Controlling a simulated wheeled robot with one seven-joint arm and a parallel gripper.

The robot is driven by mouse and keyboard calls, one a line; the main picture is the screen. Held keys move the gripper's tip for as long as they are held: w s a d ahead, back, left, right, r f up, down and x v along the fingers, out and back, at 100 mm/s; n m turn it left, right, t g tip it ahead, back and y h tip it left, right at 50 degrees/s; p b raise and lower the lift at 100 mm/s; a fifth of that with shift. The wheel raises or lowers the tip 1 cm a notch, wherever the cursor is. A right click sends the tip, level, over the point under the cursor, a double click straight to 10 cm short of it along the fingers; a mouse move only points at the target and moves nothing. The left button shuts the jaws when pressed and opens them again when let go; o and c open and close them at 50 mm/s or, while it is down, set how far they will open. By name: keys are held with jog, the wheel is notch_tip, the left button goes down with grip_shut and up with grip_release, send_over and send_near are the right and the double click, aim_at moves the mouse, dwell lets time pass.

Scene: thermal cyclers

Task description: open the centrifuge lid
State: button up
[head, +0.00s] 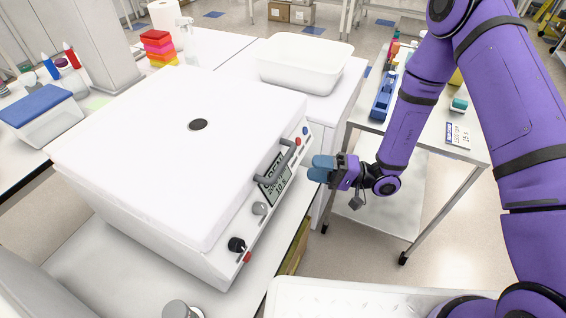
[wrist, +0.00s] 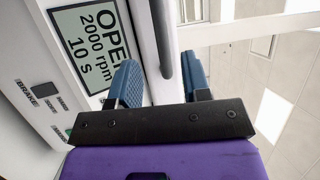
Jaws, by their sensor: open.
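The white centrifuge (head: 150,235) stands on the bench at left and centre in the head view. Its broad white lid (head: 150,150) lies shut, with a round dark spot on top. A dark grey bar handle (head: 272,168) sits at the lid's front edge, above a display (head: 277,187) that reads OPEN, 2000 rpm, 10 s in the wrist view (wrist: 88,40). My gripper (head: 316,168) is open, its blue fingers just right of the handle and apart from it. In the wrist view, the handle (wrist: 163,45) lines up between the two fingertips (wrist: 160,65).
Knobs (head: 238,244) and buttons line the centrifuge front. A white tub (head: 305,65) stands behind it. A trolley (head: 430,125) with racks is at right, beneath my arm. A pale tray (head: 350,295) is at bottom. Open floor lies between bench and trolley.

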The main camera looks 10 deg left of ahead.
aim_at(283, 161)
jog(key=a, duration=0.3)
jog(key=a+r, duration=0.1)
jog(key=a, duration=0.4)
jog(key=shift+s+a+r, duration=0.3)
jog(key=shift+a, duration=0.1)
grip_shut()
